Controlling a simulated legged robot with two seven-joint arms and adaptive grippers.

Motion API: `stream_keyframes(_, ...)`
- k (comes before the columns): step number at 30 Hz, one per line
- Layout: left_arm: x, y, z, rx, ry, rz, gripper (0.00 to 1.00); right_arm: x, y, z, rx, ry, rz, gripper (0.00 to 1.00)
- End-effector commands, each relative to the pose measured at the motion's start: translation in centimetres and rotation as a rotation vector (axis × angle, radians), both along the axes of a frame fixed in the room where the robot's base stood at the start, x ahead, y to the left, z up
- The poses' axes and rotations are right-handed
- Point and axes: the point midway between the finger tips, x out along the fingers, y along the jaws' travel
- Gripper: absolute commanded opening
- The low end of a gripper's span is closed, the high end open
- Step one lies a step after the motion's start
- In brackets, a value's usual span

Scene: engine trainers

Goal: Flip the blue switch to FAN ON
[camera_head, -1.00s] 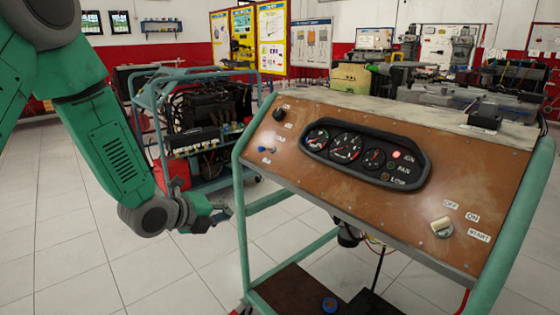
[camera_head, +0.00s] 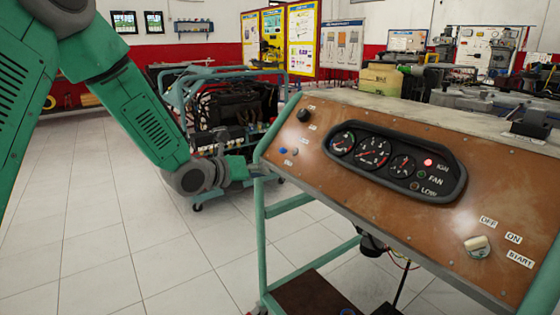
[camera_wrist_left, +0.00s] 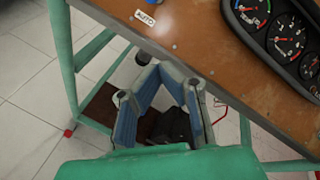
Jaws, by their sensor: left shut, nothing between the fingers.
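The blue switch (camera_head: 283,150) sits at the left end of the brown slanted instrument panel (camera_head: 330,175), with small white labels around it. Its exact lever position is too small to tell. My left gripper (camera_head: 250,170) is just left of the panel's left edge, a little below the switch and apart from it. In the left wrist view its blue-padded fingers (camera_wrist_left: 163,72) meet at their tips, shut and empty, by the panel's lower edge. An AUTO label (camera_wrist_left: 144,18) lies above them, with a bit of blue at the top edge. My right gripper is not in view.
A black knob (camera_head: 304,115) sits above the switch. A gauge cluster (camera_head: 390,163) with a lit red IGN lamp (camera_head: 428,162) and an unlit FAN lamp (camera_head: 421,175) is to the right. An ignition key switch (camera_head: 477,246) is lower right. The teal frame (camera_head: 262,235) supports the panel; floor is clear to the left.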

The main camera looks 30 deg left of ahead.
Motion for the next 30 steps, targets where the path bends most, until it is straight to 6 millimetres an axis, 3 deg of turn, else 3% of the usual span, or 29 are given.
stream_keyframes(10,6.9,-1.4,-2.7,-0.002,0.0,0.001,0.0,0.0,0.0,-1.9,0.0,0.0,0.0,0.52)
stream_keyframes(12,7.7,-0.7,-1.7,-0.006,-0.005,0.005,0.0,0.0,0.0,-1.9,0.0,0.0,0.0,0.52)
stream_keyframes(19,9.0,0.4,-0.1,-0.003,-0.002,0.001,0.0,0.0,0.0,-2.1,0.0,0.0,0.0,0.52)
stream_keyframes(30,9.2,0.5,0.2,0.0,0.0,0.0,0.0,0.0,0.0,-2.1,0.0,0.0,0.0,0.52)
